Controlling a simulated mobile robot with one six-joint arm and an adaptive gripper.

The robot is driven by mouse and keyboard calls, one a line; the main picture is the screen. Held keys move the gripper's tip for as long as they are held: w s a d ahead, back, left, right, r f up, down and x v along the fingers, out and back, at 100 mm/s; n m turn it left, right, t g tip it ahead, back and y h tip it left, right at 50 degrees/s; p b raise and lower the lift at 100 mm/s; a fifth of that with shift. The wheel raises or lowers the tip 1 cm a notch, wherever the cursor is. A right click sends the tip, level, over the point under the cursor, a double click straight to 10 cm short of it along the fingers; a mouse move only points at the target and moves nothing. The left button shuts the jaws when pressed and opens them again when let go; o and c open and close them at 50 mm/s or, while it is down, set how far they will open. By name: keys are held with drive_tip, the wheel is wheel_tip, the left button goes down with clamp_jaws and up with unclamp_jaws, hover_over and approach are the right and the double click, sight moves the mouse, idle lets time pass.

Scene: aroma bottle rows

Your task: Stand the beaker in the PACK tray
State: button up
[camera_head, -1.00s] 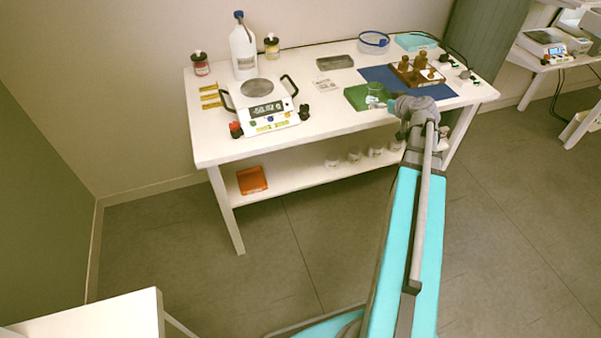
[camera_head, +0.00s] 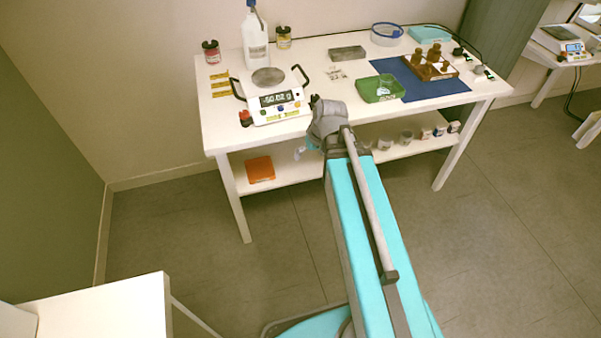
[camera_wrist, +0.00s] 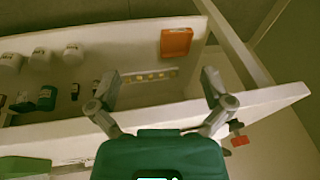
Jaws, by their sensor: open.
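Small white marks show at the tray's front, too small to read. In the wrist view, a green corner at lower left looks like this tray (camera_wrist: 22,167); the beaker is not in that view. My gripper (camera_head: 302,150) is apart from the beaker, to its left and in front of the table's front edge. The wrist view shows my gripper (camera_wrist: 160,92) with its fingers spread and nothing between them.
A scale (camera_head: 272,100), a white jug (camera_head: 255,45) and jars stand at the table's left. A blue mat (camera_head: 425,90) and wooden bottle rack (camera_head: 432,68) are right of the tray. The lower shelf holds an orange tray (camera_head: 260,169) and several small containers.

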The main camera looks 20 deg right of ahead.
drive_tip(key=s+a+m+g+h, duration=0.1)
drive_tip(key=s+a+g+h, duration=0.1)
drive_tip(key=s+a, duration=0.2)
drive_tip(key=shift+s+a+f, duration=0.25)
drive_tip(key=shift+s+f, duration=0.1)
drive_tip(key=shift+s, duration=0.45)
wheel_tip(320, 180, up, 18)
drive_tip(key=p, duration=1.8)
